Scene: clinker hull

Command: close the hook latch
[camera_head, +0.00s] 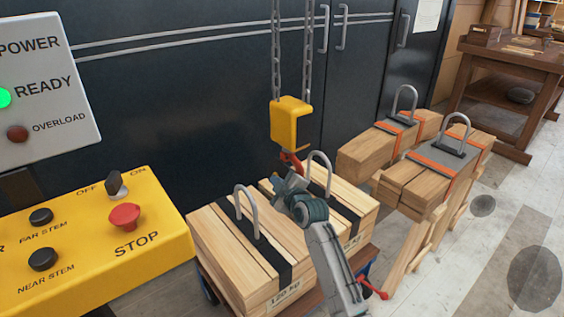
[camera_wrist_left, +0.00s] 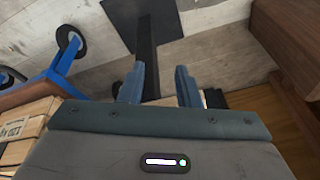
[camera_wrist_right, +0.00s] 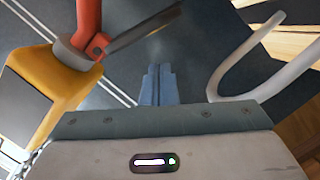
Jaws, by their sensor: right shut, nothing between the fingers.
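A yellow hoist block (camera_head: 290,122) hangs on chains, with a red hook (camera_head: 290,160) below it. In the right wrist view the red hook (camera_wrist_right: 88,25) is at the upper left, under the yellow block (camera_wrist_right: 45,85). A dark metal strip, seemingly the latch (camera_wrist_right: 145,27), sticks out from the hook's pivot toward the upper right. The hook's tip is out of that view. My right gripper (camera_head: 280,184) is shut and empty, close by the hook; its fingers (camera_wrist_right: 158,84) appear apart from the latch. My left gripper (camera_wrist_left: 158,78) is open and empty, seen only in its wrist view.
A grey lifting loop (camera_wrist_right: 250,62) is right of my right fingers. Banded timber crates (camera_head: 215,240) with loops stand below the hook. More timber bundles (camera_head: 440,170) are at right. A yellow control box (camera_head: 80,240) is at left. Dark cabinets (camera_head: 180,90) stand behind.

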